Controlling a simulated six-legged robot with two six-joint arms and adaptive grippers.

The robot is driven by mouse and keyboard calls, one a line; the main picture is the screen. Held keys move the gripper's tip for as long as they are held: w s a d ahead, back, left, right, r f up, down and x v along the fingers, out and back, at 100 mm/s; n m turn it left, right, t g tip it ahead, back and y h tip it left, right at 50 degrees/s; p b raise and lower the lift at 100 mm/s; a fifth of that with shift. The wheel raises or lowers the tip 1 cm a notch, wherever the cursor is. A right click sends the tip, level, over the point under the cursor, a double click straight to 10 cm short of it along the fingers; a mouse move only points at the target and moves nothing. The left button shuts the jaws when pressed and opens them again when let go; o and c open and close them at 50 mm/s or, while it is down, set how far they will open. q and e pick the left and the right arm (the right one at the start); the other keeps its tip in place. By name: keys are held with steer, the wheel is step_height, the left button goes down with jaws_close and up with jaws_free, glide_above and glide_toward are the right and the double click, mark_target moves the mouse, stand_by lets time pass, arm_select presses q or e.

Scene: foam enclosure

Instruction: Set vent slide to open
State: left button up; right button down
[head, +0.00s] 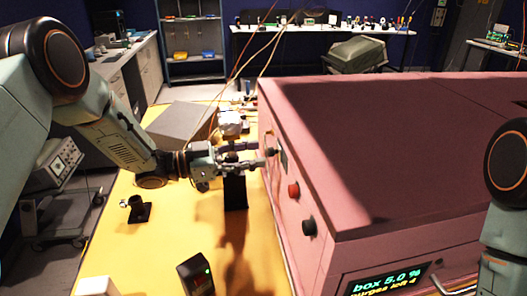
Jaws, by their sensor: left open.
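The pink foam enclosure (400,130) fills the right of the head view. Its left side wall carries a small dark slot (284,160) with a dark knob (273,152) beside it, which seems to be the vent slide; its setting is too small to tell. Below are a red button (293,190) and a black knob (309,227). My left gripper (263,155) is open, its fingers pointing right toward the small dark knob. The fingertips are very close to it; I cannot tell whether they touch. My right arm shows at the right edge, its gripper out of view.
A display (385,281) on the enclosure's front reads "box 5.0 %" and "purges left 4". On the yellow table (165,225) stand a dark block (235,192) under my left gripper, a black device (196,275), a small black stand (136,209) and a grey box (183,127).

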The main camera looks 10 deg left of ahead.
mark_target(274, 152)
arm_select(q)
steer(key=x, duration=0.3)
steer(key=shift+w+d, duration=0.1)
steer(key=shift+d, duration=0.15)
steer(key=c, duration=0.5)
jaws_close()
